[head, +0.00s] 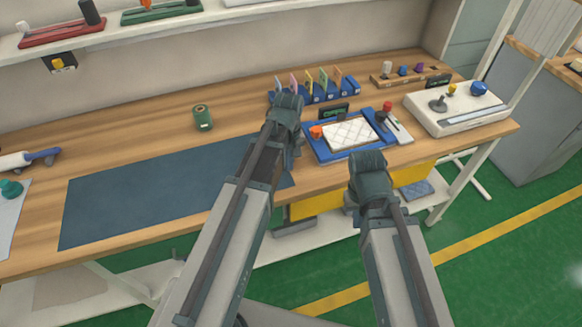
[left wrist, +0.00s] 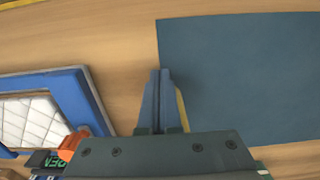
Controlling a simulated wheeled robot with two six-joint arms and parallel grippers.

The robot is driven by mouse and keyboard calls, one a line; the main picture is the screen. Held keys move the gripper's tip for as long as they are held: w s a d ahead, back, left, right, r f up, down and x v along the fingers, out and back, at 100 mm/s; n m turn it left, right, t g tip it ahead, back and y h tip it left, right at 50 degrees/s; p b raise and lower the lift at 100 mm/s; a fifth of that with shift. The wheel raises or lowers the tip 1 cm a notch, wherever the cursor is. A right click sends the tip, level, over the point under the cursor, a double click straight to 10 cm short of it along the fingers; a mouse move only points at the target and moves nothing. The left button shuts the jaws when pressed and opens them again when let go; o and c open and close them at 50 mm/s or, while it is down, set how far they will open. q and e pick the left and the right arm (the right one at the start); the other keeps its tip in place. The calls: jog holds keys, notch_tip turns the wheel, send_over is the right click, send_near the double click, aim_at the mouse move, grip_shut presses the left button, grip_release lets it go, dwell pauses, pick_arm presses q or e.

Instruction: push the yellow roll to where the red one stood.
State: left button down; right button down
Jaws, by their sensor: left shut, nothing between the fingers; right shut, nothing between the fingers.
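I see no whole yellow roll and no red roll in either view. A green roll (head: 202,117) stands on the wooden table behind the dark blue mat (head: 150,192). My left gripper (head: 287,103) is shut and empty above the table near the mat's right end, and its arm hides part of the table. In the left wrist view its closed fingers (left wrist: 160,78) are near the mat's edge. A thin yellow strip (left wrist: 182,112) shows beside them; I cannot tell what it belongs to. My right gripper (head: 367,162) is shut and empty at the table's front edge.
A blue tray with a white quilted pad (head: 350,134) lies right of my left gripper. Behind it stands a blue rack (head: 348,88) with coloured cards. A white control box (head: 470,108) is at the right end.

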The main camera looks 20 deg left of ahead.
pick_arm(q)
jog(key=w+a, duration=0.3)
jog(key=w, duration=0.2)
jog(key=w+a, duration=0.4)
jog(key=w, duration=0.1)
jog(key=w+a, duration=0.4)
jog(key=w, duration=0.2)
jog(key=shift+s+d, duration=0.1)
jog(key=shift+s, duration=0.1)
